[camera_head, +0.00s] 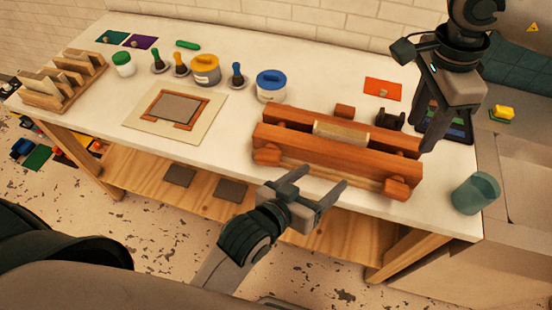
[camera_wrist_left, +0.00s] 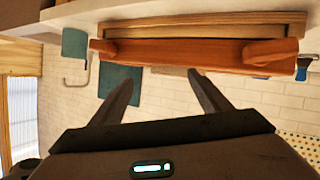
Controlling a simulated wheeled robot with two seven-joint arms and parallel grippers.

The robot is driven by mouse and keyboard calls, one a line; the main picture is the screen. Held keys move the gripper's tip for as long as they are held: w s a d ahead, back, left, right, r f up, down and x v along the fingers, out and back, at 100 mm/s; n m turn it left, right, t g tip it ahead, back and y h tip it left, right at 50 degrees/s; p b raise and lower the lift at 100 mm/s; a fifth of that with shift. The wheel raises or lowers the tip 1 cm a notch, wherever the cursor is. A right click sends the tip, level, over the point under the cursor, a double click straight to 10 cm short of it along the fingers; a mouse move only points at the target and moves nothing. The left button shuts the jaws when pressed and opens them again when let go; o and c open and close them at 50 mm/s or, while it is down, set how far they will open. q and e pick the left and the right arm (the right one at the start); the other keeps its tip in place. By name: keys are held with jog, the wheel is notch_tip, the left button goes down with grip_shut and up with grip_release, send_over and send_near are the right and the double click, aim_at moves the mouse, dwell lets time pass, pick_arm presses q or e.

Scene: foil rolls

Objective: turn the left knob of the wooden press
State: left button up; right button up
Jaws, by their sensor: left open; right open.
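The wooden press (camera_head: 335,165) stands near the front right of the table, with a pale roller (camera_head: 341,131) between its red-brown beams. Its left knob (camera_head: 267,156) is on the front face at the left end, and its right knob (camera_head: 396,187) at the right end. My left gripper (camera_head: 326,177) is open and empty in front of the press, between the knobs and touching neither. The left wrist view appears upside down: the left knob (camera_wrist_left: 270,51) shows at right, beyond the open fingers (camera_wrist_left: 161,77). My right gripper (camera_head: 424,130) is open above the press's right end, partly covering the area behind it.
A teal cup (camera_head: 476,192) stands right of the press. A wooden rack (camera_head: 62,82) is at far left. Bare tabletop lies left of the press.

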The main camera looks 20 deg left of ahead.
aim_at(266, 162)
pick_arm(q)
jog(key=s+a+f+n+y, duration=0.1)
jog(key=s+a+y, duration=0.1)
jog(key=a, duration=0.6)
jog(key=s+a+f+n+t+y, duration=0.1)
jog(key=s+a+n+y, duration=0.1)
jog(key=a, duration=0.5)
jog(key=shift+s+a+f+n+y, duration=0.2)
jog(key=shift+s+a+n+y, duration=0.15)
jog(key=shift+s, duration=0.2)
jog(key=shift+w+f, duration=0.1)
jog(key=shift+w, duration=0.05)
jog(key=x, duration=1.1)
jog(key=shift+w+d+f, duration=0.15)
jog(key=shift+w, duration=0.15)
jog(key=c, duration=1.1)
jog(key=shift+o, duration=0.2)
